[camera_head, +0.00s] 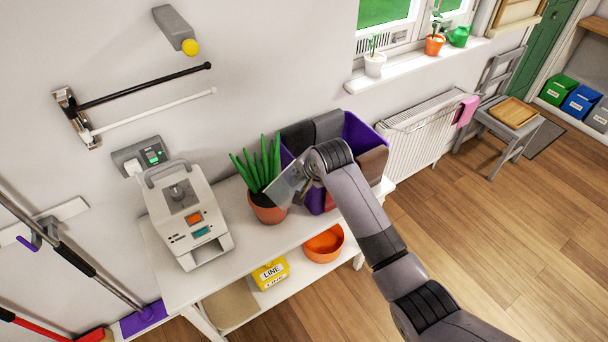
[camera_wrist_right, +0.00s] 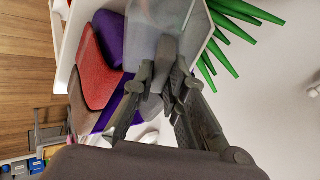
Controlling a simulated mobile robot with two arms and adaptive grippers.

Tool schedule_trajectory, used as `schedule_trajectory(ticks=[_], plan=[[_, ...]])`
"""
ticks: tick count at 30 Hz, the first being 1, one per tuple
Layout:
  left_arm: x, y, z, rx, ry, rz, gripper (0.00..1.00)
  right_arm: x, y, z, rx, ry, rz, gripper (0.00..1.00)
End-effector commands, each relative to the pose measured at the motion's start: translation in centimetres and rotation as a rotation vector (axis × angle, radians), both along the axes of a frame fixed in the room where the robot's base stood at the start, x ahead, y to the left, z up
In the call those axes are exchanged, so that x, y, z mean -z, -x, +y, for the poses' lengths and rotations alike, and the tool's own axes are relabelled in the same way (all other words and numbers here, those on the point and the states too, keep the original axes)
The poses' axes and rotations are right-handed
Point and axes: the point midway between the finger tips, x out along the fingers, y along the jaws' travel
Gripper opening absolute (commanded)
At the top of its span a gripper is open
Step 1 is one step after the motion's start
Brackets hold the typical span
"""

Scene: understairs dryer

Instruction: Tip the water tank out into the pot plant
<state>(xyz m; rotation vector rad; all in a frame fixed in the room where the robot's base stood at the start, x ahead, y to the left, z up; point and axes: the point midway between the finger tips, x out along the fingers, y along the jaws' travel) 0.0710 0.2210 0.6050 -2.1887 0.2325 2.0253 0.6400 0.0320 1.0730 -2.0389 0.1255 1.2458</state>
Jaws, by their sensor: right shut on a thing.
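The water tank (camera_head: 287,187) is a clear grey box, also seen in the right wrist view (camera_wrist_right: 168,28). My right gripper (camera_wrist_right: 163,92) is shut on its grey handle part. In the head view my right wrist hides most of the gripper. The tank looks tilted and is right beside the spiky green pot plant (camera_head: 258,165), overlapping the right rim of its terracotta pot (camera_head: 267,210) in the picture. I cannot tell whether they touch. No water shows. The plant's leaves (camera_wrist_right: 235,25) point past the tank in the wrist view. My left gripper is not in view.
The pot stands on a white shelf bench (camera_head: 172,283), with a white dehumidifier-like machine (camera_head: 190,218) to its left. A purple bin (camera_head: 366,133) with folded cloths stands close on the right. An orange bowl (camera_head: 324,243) and yellow box (camera_head: 270,274) are below.

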Motion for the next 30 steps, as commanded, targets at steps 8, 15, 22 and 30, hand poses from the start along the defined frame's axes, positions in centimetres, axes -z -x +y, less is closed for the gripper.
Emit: schedule_trajectory(ticks=[8,15,22,30], plan=[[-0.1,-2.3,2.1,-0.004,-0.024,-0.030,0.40,2.2,0.5,-0.8,0.002,-0.139,-0.081,0.00],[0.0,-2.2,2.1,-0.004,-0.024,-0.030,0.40,4.3,0.9,-1.5,0.001,-0.305,-0.183,0.00],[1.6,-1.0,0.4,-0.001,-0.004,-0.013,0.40,6.0,1.0,-1.7,0.000,-0.412,-0.251,0.00],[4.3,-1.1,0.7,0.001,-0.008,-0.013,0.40,6.8,1.1,-2.0,0.001,-0.474,-0.289,0.00]])
